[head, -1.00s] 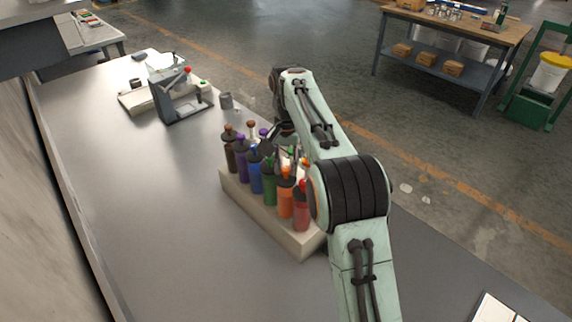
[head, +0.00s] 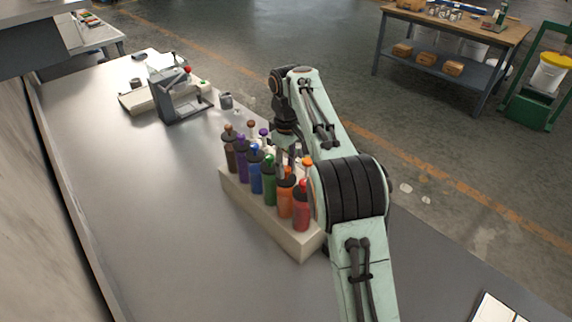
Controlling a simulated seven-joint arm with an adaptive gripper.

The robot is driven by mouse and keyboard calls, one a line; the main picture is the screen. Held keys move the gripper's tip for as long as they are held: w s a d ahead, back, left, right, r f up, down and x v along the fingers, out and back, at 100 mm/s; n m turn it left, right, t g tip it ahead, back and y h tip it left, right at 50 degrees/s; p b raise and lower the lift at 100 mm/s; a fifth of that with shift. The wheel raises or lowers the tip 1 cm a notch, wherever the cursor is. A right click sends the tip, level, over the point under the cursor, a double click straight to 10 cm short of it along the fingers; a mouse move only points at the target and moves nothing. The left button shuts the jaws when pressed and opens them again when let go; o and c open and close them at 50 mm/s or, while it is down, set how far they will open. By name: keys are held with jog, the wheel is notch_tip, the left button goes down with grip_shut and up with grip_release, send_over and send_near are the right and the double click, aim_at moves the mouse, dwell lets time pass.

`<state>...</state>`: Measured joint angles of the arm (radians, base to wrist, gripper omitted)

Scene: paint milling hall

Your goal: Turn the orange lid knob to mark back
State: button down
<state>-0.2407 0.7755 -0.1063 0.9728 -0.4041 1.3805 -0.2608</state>
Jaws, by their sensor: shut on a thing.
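A pale block rack (head: 258,208) on the grey bench holds bottles with coloured lid knobs. The front-row orange bottle (head: 285,203) stands upright between the green bottle (head: 269,188) and the red bottle (head: 301,212). Its orange lid knob (head: 287,171) is partly hidden. My gripper (head: 288,163) reaches down over the rack, with its fingers at this knob, and is shut on it. Another orange knob (head: 308,161) shows behind, near my arm. The mark on the lid is too small to make out.
Brown (head: 230,156), purple (head: 242,164) and blue (head: 256,176) bottles stand close on the left. A grey device (head: 180,97) and a small grey cup (head: 226,100) stand farther back. The bench left of the rack is clear. My forearm hides the rack's right side.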

aim_at(286, 168)
jog(key=n, duration=0.4)
jog(key=shift+f+n, duration=0.1)
jog(key=shift+n, duration=2.1)
jog(key=c, duration=0.9)
grip_release()
notch_tip(286, 168, up, 7)
jog(key=shift+f, duration=0.15)
jog(key=shift+r, duration=0.45)
